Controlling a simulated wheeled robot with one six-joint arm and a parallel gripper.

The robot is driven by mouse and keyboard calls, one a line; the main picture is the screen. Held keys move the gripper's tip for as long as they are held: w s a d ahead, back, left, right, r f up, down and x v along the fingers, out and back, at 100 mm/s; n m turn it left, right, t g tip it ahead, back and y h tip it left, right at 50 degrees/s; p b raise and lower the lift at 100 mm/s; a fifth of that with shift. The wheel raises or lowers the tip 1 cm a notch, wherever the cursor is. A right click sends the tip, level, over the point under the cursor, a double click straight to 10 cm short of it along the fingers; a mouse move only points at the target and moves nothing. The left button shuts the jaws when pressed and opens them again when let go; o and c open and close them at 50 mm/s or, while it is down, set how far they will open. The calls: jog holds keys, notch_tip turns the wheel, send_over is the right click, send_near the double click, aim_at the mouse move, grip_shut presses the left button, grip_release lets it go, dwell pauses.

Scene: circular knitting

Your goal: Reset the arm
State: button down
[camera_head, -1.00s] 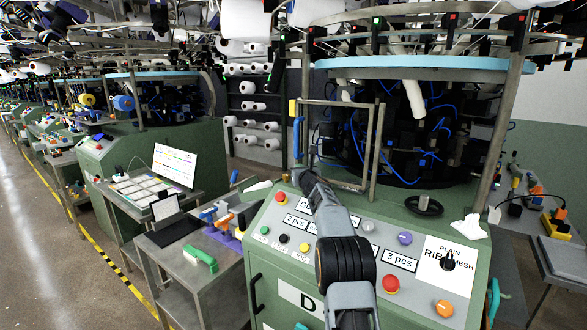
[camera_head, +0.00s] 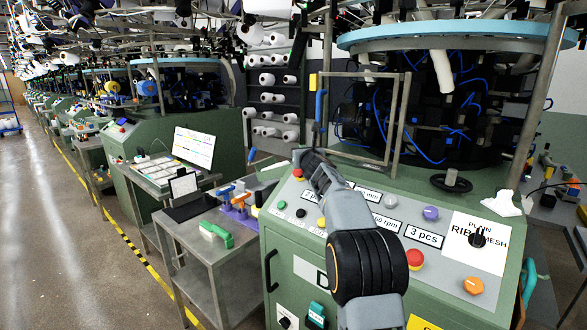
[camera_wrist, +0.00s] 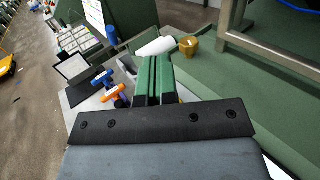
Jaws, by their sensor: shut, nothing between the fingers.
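My gripper (camera_wrist: 153,68) shows in the wrist view as two green fingers pressed together, shut and empty. It points away past the dark bracket of my wrist. In the head view my arm (camera_head: 352,215) reaches up and away over the control panel (camera_head: 450,275) of the green machine. The fingers themselves cannot be made out there, at the arm's far end. In the wrist view a white rounded thing (camera_wrist: 157,47) lies just beyond the fingertips. I cannot tell whether they touch.
A metal frame (camera_head: 395,125) stands behind the panel. Left of the machine, a steel side table (camera_head: 205,260) holds a green-handled tool (camera_head: 215,235), orange and blue tools, and a tablet (camera_head: 184,186). A screen (camera_head: 193,148) stands farther back. The aisle floor (camera_head: 50,230) at left is clear.

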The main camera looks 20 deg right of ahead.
jog(key=s+a+f+n+g+y+p, duration=0.1)
jog(key=s+a+f+n+g+y, duration=0.3)
jog(key=s+a+f+n, duration=0.6)
jog(key=s+a+f+n+g+y, duration=0.35)
jog(key=s+a+n, duration=0.3)
jog(key=n, duration=0.85)
jog(key=s+a+f+n+g+h+p, duration=0.1)
jog(key=s+f+n+g+p, duration=0.2)
jog(key=s, duration=0.5)
jog(key=s+f+n+g+h+p, duration=0.1)
jog(key=s+n+g+p, duration=0.15)
jog(key=s+n, duration=0.5)
jog(key=s+r+n+g+h+p, duration=0.1)
jog(key=s+r+n+h+p, duration=0.1)
jog(key=s, duration=0.9)
jog(key=shift+s+d+r+h+p, duration=0.35)
jog(key=shift+d+r+h+p, duration=0.1)
jog(key=shift+r+p, duration=0.9)
